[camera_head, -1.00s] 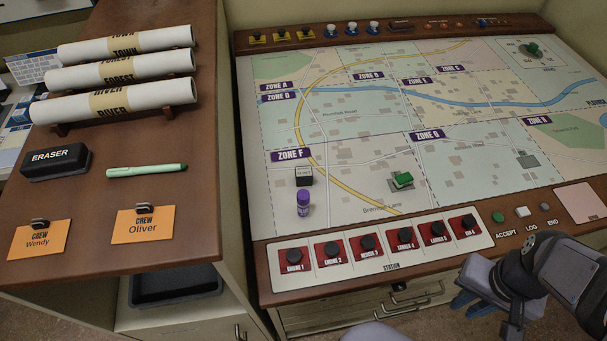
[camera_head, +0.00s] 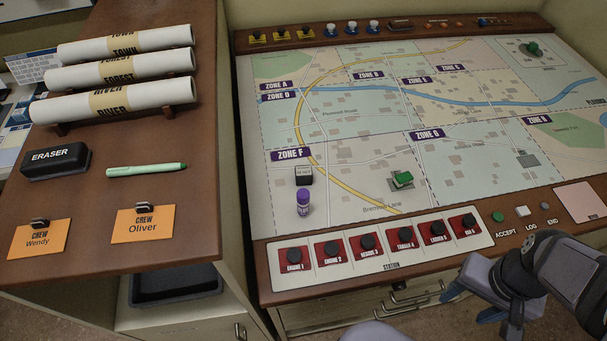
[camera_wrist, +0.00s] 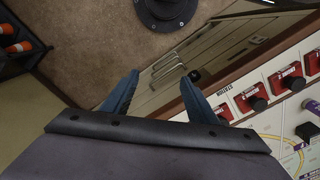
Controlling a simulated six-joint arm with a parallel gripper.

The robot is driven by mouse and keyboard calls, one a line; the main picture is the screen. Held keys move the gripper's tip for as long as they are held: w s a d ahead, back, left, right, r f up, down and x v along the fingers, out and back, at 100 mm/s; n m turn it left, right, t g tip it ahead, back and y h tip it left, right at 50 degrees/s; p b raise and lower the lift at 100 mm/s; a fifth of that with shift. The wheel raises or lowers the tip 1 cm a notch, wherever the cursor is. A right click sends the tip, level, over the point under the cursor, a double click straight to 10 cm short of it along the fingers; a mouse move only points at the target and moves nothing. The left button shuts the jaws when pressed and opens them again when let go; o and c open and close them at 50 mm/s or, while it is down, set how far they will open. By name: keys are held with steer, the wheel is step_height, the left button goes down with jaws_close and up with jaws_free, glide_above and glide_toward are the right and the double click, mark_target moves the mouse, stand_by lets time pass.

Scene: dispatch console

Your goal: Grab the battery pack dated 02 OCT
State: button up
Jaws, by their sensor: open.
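I see no battery pack and no 02 OCT date in either view. My gripper (camera_head: 470,302) is at the lower right in the head view, in front of the console's drawer fronts (camera_head: 350,314). In the wrist view my gripper (camera_wrist: 160,88) shows two blue fingers standing apart with nothing between them. Beyond them are the drawer fronts with metal handles (camera_wrist: 166,70). What the drawers hold is hidden.
The map console (camera_head: 345,205) has a row of red station buttons (camera_head: 335,249) along its front. A purple-capped bottle (camera_head: 303,203) and a small dark block (camera_head: 304,177) stand on the map. The brown side desk (camera_head: 100,262) holds rolled maps, an eraser, a marker and crew cards.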

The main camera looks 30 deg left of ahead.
steer(key=shift+r, duration=0.1)
step_height(320, 180, up, 5)
steer(key=w+a+m+g+y+b, duration=0.1)
steer(key=w+a+m+y+b, duration=0.2)
steer(key=w+a, duration=0.45)
steer(key=w+a+m+g+y+b, duration=0.1)
steer(key=w+a+m+y+b, duration=0.3)
steer(key=a, duration=0.7)
steer(key=m+g+y+b, duration=0.3)
steer(key=g+y+b, duration=0.1)
steer(key=g+b, duration=0.25)
glide_above(290, 181)
steer(key=w+d, duration=0.4)
steer(key=d, duration=0.1)
steer(key=f, duration=0.9)
steer(key=shift+w, duration=0.2)
steer(key=shift+d+f+p+x, duration=0.15)
steer(key=shift+p+x, duration=0.35)
steer(key=shift+x, duration=1.3)
steer(key=shift+d+f+p+x, duration=0.1)
steer(key=shift+p+x, duration=0.4)
steer(key=shift+x, duration=1.3)
steer(key=shift+s, duration=0.2)
